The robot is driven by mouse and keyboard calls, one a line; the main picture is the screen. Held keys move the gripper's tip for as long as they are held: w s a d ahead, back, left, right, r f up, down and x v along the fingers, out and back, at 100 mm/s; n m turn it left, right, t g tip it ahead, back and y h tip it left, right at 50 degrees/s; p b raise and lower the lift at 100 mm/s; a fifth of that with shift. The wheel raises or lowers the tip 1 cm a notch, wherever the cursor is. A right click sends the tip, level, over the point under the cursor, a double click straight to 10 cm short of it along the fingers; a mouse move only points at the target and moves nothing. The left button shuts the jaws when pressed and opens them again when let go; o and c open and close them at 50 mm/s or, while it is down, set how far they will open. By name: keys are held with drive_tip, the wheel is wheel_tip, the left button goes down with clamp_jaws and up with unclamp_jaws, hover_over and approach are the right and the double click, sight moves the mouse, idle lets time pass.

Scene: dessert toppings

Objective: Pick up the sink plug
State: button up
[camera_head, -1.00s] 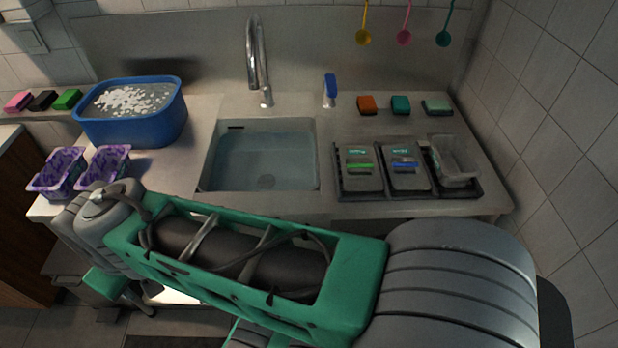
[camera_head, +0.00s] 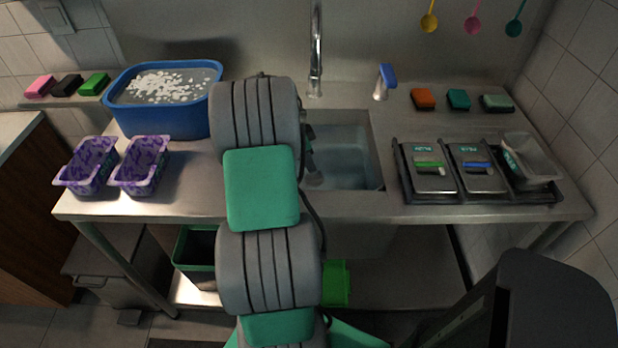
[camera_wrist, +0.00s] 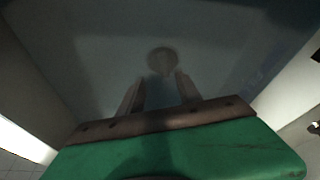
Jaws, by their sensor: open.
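The sink plug (camera_wrist: 162,60) is a round, dull brownish disc on the sink floor, seen dimly in the wrist view. My gripper (camera_wrist: 158,90) is open, with its two fingers pointing toward the plug. The plug shows just beyond the fingertips, and nothing is between them. I cannot tell the exact gap. In the head view my arm reaches over the left part of the sink (camera_head: 376,150) and hides the plug. The basin looks bluish, as if it holds water.
A tall faucet (camera_head: 316,60) rises behind the sink. A blue tub (camera_head: 160,122) and purple-patterned trays (camera_head: 140,170) stand left. A black tray (camera_head: 475,197) with lidded containers lies right. Sponges and a blue-topped dispenser (camera_head: 386,80) line the back. Pale sink walls flank my gripper.

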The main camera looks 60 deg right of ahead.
sight(314, 177)
drive_tip(key=x, duration=0.5)
drive_tip(key=shift+w+d+f+p, duration=0.15)
drive_tip(key=shift+d+f+p, duration=0.05)
drive_tip(key=shift+d+p, duration=0.2)
drive_tip(key=shift+c, duration=0.2)
clamp_jaws()
